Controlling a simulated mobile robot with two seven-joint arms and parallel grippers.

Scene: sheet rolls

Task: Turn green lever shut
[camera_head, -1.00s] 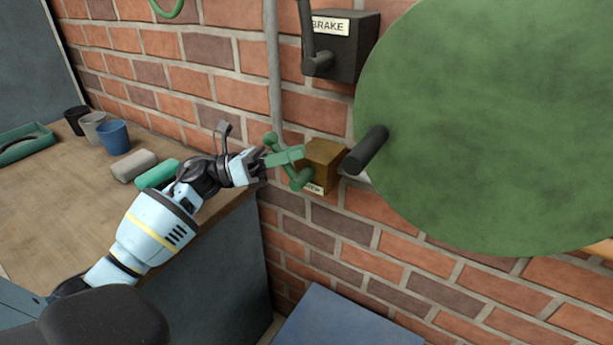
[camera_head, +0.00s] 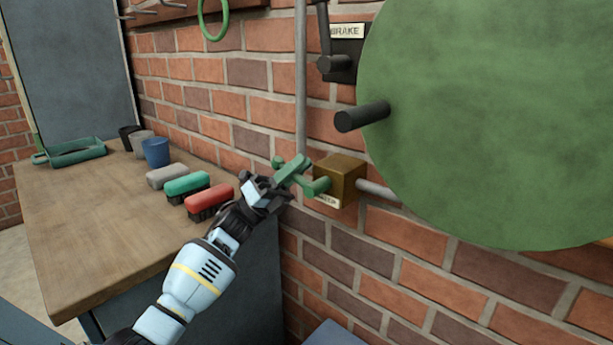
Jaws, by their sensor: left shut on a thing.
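The green lever (camera_head: 293,173) sticks out in front of a brass-coloured valve box (camera_head: 340,181) on the brick wall, with a label partly hidden below it. My left gripper (camera_head: 279,184) is shut on the lever's bar, left of the box. The gripper's fingers hide part of the bar. My right gripper is not in view.
A large green disc (camera_head: 490,120) with a dark handle (camera_head: 362,116) stands right of the valve. A dark box labelled BRAKE (camera_head: 347,45) is above. A wooden bench (camera_head: 95,215) at left holds cups, a green tray (camera_head: 75,152) and several brushes, including a red one (camera_head: 209,201).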

